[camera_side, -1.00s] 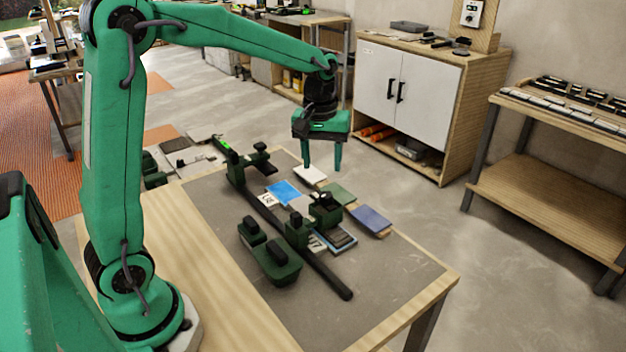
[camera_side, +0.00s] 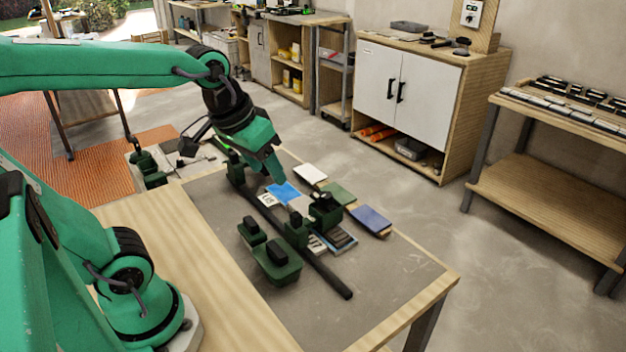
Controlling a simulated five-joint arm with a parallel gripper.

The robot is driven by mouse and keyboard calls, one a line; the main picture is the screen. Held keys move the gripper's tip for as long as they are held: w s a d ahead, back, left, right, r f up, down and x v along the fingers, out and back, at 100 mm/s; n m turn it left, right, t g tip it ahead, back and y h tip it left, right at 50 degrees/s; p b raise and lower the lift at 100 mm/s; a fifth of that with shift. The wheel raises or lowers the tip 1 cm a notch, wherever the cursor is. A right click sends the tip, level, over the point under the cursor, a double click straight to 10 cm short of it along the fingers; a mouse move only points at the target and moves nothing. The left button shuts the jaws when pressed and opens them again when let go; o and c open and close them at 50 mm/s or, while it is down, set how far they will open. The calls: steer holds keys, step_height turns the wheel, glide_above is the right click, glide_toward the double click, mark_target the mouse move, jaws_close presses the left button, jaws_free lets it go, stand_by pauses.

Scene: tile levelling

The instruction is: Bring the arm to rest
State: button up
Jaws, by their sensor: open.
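My gripper (camera_side: 272,172) is above the far left part of the grey work mat (camera_side: 345,285), tilted, with its fingers pointing down and to the right. It is open, and I see nothing held in it. Below and beside it lie a blue tile (camera_side: 284,194), a white tile (camera_side: 311,174), a green tile (camera_side: 338,193) and a darker blue tile (camera_side: 371,220). Whether the fingertips clear the blue tile is hard to tell.
A long dark bar (camera_side: 322,273) with dark green clamps crosses the mat. A dark green block tool (camera_side: 270,257) lies left of it. The front right of the mat is clear. A white-doored cabinet (camera_side: 405,95) and a wooden shelf (camera_side: 550,200) stand beyond the table.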

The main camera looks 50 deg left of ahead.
steer(key=shift+s+d+f+m+t, duration=0.1)
steer(key=shift+s+f+m+t, duration=0.2)
steer(key=shift+s, duration=0.4)
steer(key=shift+s+d+f+m+t, duration=0.1)
steer(key=shift+s+m, duration=0.25)
steer(key=shift+s, duration=0.4)
steer(key=shift+s+d+f+m+t, duration=0.1)
steer(key=shift+s+f+m+t, duration=0.2)
steer(key=shift+s, duration=0.4)
